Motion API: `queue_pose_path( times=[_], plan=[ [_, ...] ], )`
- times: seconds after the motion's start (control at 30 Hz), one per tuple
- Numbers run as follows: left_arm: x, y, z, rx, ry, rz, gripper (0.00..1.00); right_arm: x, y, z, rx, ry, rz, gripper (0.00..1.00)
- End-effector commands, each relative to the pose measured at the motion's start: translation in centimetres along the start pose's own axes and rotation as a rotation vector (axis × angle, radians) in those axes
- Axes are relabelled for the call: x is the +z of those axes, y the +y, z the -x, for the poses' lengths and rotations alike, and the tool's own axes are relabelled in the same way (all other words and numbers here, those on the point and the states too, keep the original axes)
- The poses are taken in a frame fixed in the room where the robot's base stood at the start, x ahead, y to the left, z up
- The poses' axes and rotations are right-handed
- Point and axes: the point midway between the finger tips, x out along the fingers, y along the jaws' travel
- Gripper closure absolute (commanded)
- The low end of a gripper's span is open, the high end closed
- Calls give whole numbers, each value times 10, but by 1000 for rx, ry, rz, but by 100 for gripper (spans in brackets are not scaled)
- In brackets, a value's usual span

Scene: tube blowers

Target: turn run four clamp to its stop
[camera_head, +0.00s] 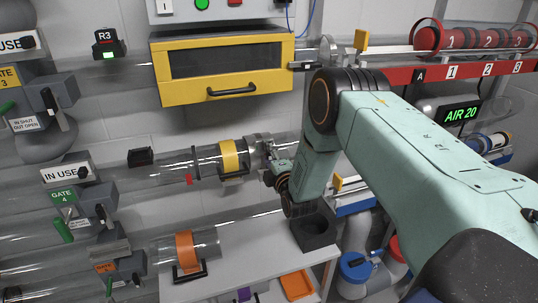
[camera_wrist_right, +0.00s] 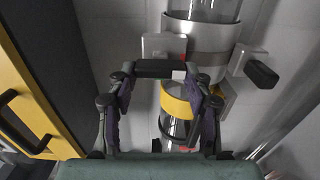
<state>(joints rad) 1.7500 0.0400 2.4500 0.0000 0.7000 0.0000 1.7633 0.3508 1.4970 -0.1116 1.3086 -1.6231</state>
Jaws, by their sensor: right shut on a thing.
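The run four tube lies beside the green GATE 4 label (camera_head: 62,197), with a yellow band (camera_head: 229,156) near its right end. A metal clamp collar (camera_head: 258,142) sits just right of the band, partly hidden by my arm. My right gripper (camera_head: 272,165) is at this collar. In the wrist view the grey collar (camera_wrist_right: 200,58) and the yellow band (camera_wrist_right: 176,104) show beyond the fingers. My right gripper (camera_wrist_right: 160,78) is shut on a dark clamp handle (camera_wrist_right: 156,68) that spans between its fingertips. My left gripper is not in view.
A yellow cabinet (camera_head: 222,68) hangs above the tube. A second dark lever (camera_wrist_right: 262,74) stands right of the collar in the wrist view. Below are a bench (camera_head: 225,262), an orange-banded tube piece (camera_head: 185,250) and a dark open box (camera_head: 316,230). A red numbered rack (camera_head: 425,74) is at upper right.

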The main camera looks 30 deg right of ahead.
Motion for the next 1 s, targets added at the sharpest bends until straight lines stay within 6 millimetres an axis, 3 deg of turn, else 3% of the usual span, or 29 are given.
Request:
queue_pose_path(
  times=[0.1,0.13,0.4,0.77,1.0],
  plan=[
    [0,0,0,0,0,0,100,1,3,-2,7,-2,2,81],
    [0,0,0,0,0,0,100,1,3,-2,7,-2,2,48],
    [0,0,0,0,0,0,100,0,2,-1,4,-1,1,26],
    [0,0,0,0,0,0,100,0,1,2,1,1,0,26],
    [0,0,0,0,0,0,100,0,0,32,0,0,0,26]
  ],
)
